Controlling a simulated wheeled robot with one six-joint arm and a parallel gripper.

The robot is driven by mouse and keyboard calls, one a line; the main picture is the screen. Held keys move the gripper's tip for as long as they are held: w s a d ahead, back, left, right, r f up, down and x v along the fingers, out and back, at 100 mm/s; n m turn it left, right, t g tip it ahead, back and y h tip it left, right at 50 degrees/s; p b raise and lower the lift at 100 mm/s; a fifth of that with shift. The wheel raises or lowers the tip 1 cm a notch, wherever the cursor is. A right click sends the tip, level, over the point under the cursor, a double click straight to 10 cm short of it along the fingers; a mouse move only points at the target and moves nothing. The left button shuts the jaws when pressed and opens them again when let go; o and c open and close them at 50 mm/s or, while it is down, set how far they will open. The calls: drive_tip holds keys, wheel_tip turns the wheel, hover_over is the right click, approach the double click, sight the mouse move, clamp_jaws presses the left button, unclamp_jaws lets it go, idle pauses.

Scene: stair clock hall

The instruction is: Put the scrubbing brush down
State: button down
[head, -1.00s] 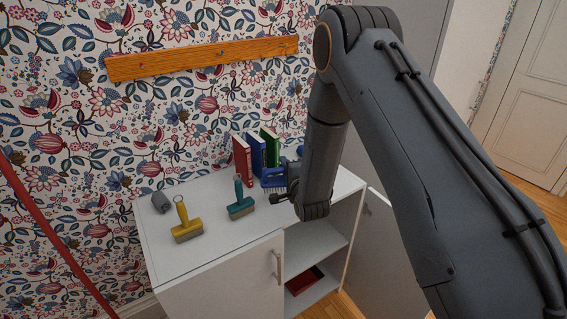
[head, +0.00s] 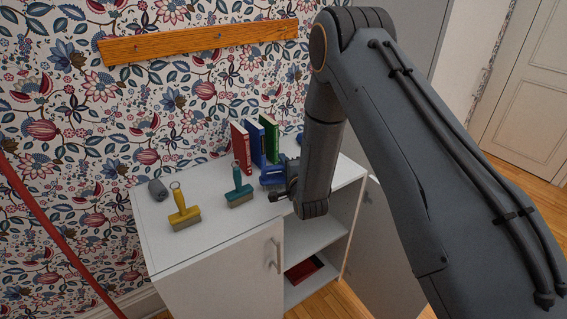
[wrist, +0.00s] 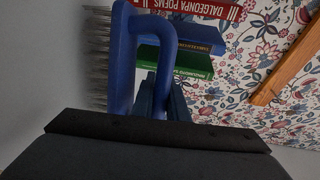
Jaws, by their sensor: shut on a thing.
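The scrubbing brush (head: 271,176) is blue, with a looped handle and pale bristles. My gripper (head: 284,181) is shut on it, over the right part of the white cabinet's top (head: 214,228), in front of the books. In the wrist view the brush's blue handle (wrist: 124,62) rises beyond the gripper, and its bristles face the pale surface at left. I cannot tell whether the bristles touch that surface. My arm hides part of the cabinet's right end.
A teal brush (head: 239,192), a yellow brush (head: 184,213) and a grey cylinder (head: 158,189) stand left on the top. Red (head: 241,148), blue (head: 256,143) and green (head: 270,139) books stand behind. A cabinet door (head: 372,245) hangs open at right. The front left top is clear.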

drive_tip(key=shift+f+b, duration=0.3)
drive_tip(key=shift+f, duration=0.2)
drive_tip(key=c, duration=1.7)
unclamp_jaws()
drive_tip(key=shift+o, duration=0.2)
drive_tip(key=shift+s, duration=0.15)
